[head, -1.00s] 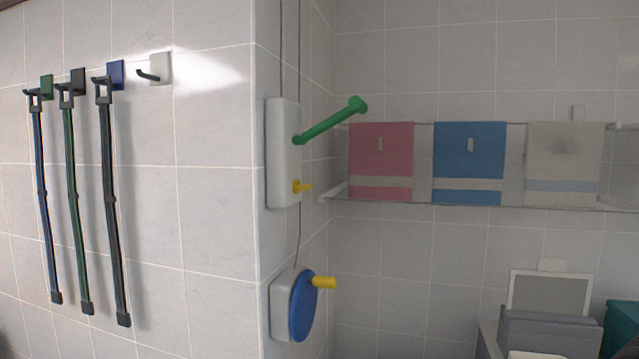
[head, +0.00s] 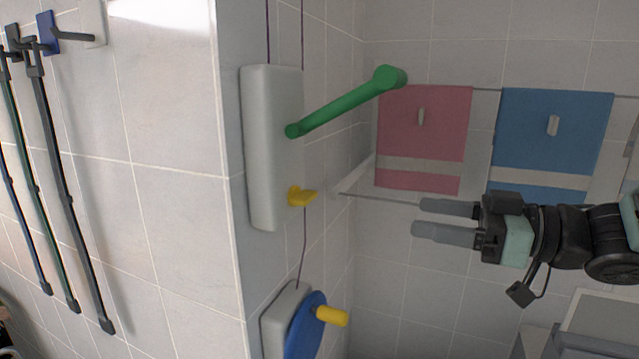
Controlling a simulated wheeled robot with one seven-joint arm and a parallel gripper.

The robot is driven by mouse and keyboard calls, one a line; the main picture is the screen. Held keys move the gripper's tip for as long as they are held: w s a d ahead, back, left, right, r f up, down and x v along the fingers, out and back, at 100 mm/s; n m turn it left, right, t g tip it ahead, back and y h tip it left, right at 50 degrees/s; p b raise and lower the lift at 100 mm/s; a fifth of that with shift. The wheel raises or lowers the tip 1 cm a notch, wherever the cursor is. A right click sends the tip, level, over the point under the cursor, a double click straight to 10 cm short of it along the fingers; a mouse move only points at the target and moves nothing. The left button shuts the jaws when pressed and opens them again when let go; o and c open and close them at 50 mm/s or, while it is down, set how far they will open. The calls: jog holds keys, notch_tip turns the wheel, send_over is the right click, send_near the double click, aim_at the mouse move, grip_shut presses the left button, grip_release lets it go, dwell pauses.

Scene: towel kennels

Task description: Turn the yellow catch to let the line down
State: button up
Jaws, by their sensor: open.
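The yellow catch (head: 301,196) sticks out from the lower part of a white wall box (head: 270,150). A green lever (head: 345,105) on the same box points up and to the right. Thin dark line (head: 303,245) runs from the box down to a blue wheel (head: 308,325) with a yellow handle (head: 332,316). My gripper (head: 418,218) is open and empty, to the right of the catch and apart from it, its two grey fingers pointing left.
A pink towel (head: 423,130) and a blue towel (head: 552,140) hang on a rack behind my gripper. Several straps (head: 65,190) hang from wall hooks at the left. The space between my fingers and the catch looks clear. A grey box (head: 600,325) is at the lower right.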

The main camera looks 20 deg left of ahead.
jog(key=g+p, duration=0.1)
jog(key=p, duration=0.5)
send_near(312, 197)
jog(key=shift+n, duration=0.3)
jog(key=a, duration=0.8)
jog(key=shift+w+a+f, duration=0.15)
jog(key=shift+w+a, duration=0.2)
jog(key=shift+a, duration=0.05)
jog(key=shift+b, duration=0.3)
jog(key=c, duration=1)
